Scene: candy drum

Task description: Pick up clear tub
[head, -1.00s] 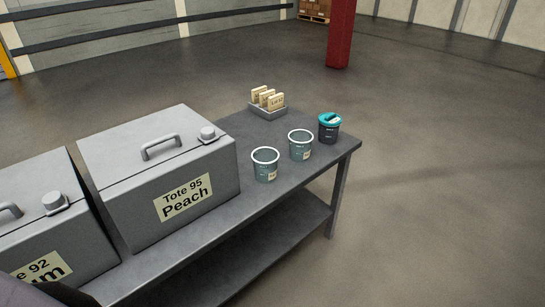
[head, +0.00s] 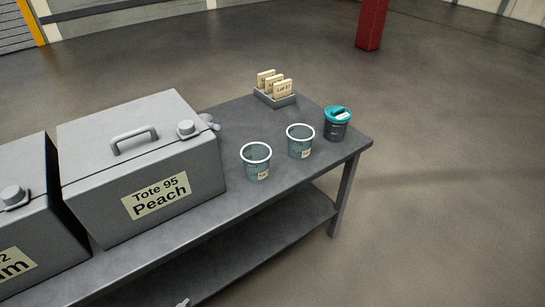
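Two clear tubs with white rims stand upright on the dark grey table. One clear tub (head: 256,163) is nearer the Peach tote. The other clear tub (head: 300,143) stands to its right and a little farther back. Each has a small pale label low on its front, too small to read. Both look empty and stand apart from each other. I cannot make out either gripper in the head view.
A dark tub with a teal lid (head: 337,124) stands at the table's right end. A grey holder with lot cards (head: 275,90) is at the back. The Peach tote (head: 145,170) and another grey tote (head: 28,205) fill the left. Small grey things behind the tote and at the bottom edge are unclear.

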